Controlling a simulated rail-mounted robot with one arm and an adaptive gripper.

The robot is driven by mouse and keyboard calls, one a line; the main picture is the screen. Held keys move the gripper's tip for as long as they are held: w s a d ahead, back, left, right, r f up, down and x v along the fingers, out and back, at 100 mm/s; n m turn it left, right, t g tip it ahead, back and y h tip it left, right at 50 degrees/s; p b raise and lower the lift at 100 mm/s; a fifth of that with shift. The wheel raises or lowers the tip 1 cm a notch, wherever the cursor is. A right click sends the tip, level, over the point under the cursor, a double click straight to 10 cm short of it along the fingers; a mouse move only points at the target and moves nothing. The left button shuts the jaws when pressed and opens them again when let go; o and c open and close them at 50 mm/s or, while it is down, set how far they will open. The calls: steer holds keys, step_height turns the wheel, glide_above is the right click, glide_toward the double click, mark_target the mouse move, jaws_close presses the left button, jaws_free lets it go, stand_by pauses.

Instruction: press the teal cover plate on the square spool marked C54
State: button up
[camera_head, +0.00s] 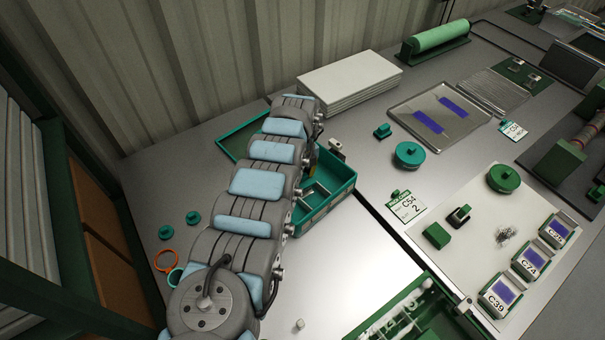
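The mark C54, with a 2 below it, shows on a white card with a green clip (407,206) right of the teal bin. I cannot make out a square spool marked C54. Square pieces with purple faces and white labels stand at the lower right; one reads C39 (498,297). A round teal disc with a knob (409,155) and a smaller teal piece (382,131) lie below the metal tray; I cannot tell whether either is the cover plate. My arm reaches up over the teal bin. My gripper is hidden behind its links.
The teal bin (344,192) has dividers and stands beside my arm. A stack of white sheets (349,82) lies behind. A metal tray (465,129) holds two purple strips. A green box (447,281) with white parts stands in front. The pale surface right of my arm is mostly clear.

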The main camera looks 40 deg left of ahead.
steer(key=shift+f, duration=0.35)
stand_by(0.4)
steer(key=o, duration=1.3)
steer(key=shift+r, duration=0.1)
steer(key=shift+r+p, duration=3.4)
steer(key=shift+r, duration=0.6)
jaws_close()
